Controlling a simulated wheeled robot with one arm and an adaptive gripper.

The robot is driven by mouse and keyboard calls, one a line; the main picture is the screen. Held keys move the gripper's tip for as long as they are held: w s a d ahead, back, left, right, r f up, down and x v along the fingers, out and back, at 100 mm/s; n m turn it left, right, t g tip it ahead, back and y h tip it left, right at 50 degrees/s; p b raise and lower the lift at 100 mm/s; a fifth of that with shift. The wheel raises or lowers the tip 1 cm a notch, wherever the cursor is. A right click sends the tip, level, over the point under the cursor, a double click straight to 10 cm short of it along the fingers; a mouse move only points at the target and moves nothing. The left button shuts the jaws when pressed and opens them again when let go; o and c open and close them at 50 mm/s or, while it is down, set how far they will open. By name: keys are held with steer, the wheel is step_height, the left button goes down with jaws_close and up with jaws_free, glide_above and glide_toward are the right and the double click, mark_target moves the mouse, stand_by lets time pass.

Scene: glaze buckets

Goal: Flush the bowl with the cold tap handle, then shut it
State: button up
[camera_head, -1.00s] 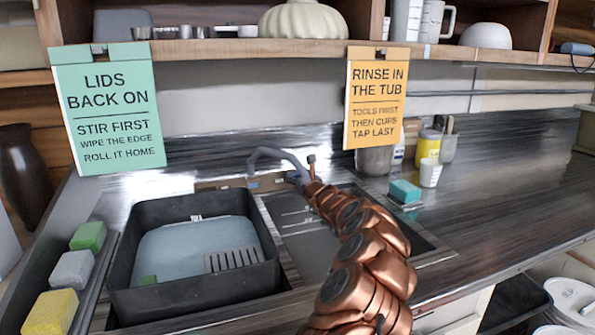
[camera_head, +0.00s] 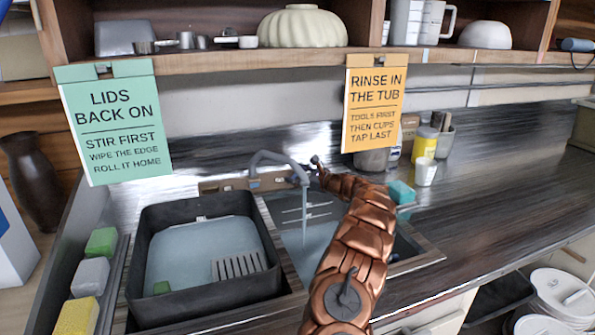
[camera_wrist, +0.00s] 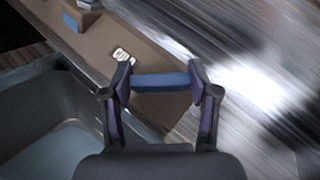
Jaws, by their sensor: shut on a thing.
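My gripper (camera_wrist: 162,86) is shut on a blue bar-shaped tap handle (camera_wrist: 158,80), with one finger at each end of it. In the head view my gripper (camera_head: 319,166) is at the tap, just right of the grey spout (camera_head: 275,157), and my copper arm hides most of the handle. Water (camera_head: 304,218) runs from the spout in a thin stream into the sink bowl (camera_head: 287,211). My arm covers the right part of the bowl. In the wrist view a brown strip with a small white label (camera_wrist: 123,55) lies beside the handle.
A dark tub (camera_head: 141,268) with cloudy water and a slotted grey piece stands left of the bowl. Sponges (camera_head: 102,241) line its left side. The right counter is largely clear.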

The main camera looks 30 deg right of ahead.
steer(key=shift+n+g+y+p, duration=0.6)
steer(key=shift+n+y+p, duration=0.4)
steer(key=shift+n, duration=0.3)
steer(key=shift+n+g+y+p, duration=0.6)
steer(key=shift+n+g+p, duration=0.3)
steer(key=shift+n+p, duration=0.25)
steer(key=o, duration=1.2)
steer(key=shift+c, duration=0.2)
steer(key=v, duration=1.2)
